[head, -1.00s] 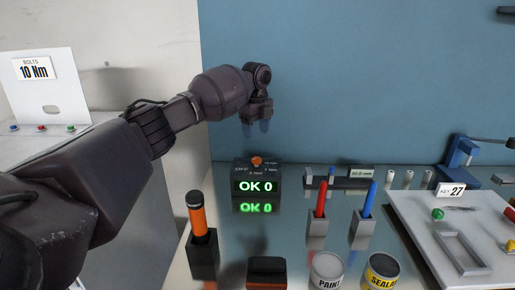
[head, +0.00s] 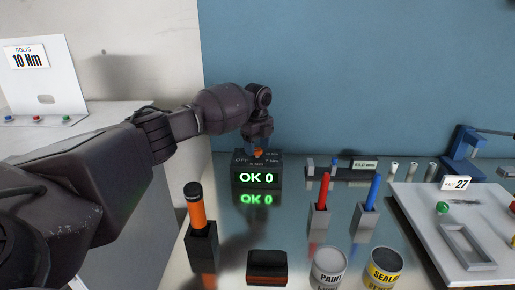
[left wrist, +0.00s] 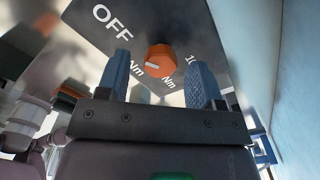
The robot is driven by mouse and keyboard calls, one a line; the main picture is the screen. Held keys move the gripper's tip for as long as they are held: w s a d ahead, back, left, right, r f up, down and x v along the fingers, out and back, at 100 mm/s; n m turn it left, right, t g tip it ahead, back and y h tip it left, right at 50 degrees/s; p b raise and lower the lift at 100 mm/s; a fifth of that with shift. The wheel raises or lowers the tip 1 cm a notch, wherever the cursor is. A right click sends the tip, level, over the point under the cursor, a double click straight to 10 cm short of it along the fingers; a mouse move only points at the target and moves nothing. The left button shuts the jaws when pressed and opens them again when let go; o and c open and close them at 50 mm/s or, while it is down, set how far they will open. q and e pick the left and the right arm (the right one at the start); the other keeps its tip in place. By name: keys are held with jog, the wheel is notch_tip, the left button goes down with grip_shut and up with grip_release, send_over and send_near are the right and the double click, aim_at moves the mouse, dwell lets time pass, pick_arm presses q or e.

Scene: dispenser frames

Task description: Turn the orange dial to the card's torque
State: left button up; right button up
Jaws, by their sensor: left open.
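The orange dial (head: 258,153) sits on top of a dark box (head: 236,172) whose green display reads "OK 0". The left wrist view shows the dial (left wrist: 159,61) with a white mark pointing left, and labels "OFF", "Nm" and a partly hidden "10" around it. My left gripper (head: 258,148) is open above the box. Its two blue fingers (left wrist: 160,66) stand on either side of the dial with gaps; I cannot tell their exact height over it. My right gripper is not in view.
An orange-handled tool (head: 196,212) stands in a dark holder in front. A red marker (head: 323,190) and a blue marker (head: 374,191) stand in holders at right. Two cans, paint (head: 329,266) and sealant (head: 383,268), stand nearer. A blue wall lies close behind.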

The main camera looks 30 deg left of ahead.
pick_arm(q)
jog(key=shift+f, duration=0.4)
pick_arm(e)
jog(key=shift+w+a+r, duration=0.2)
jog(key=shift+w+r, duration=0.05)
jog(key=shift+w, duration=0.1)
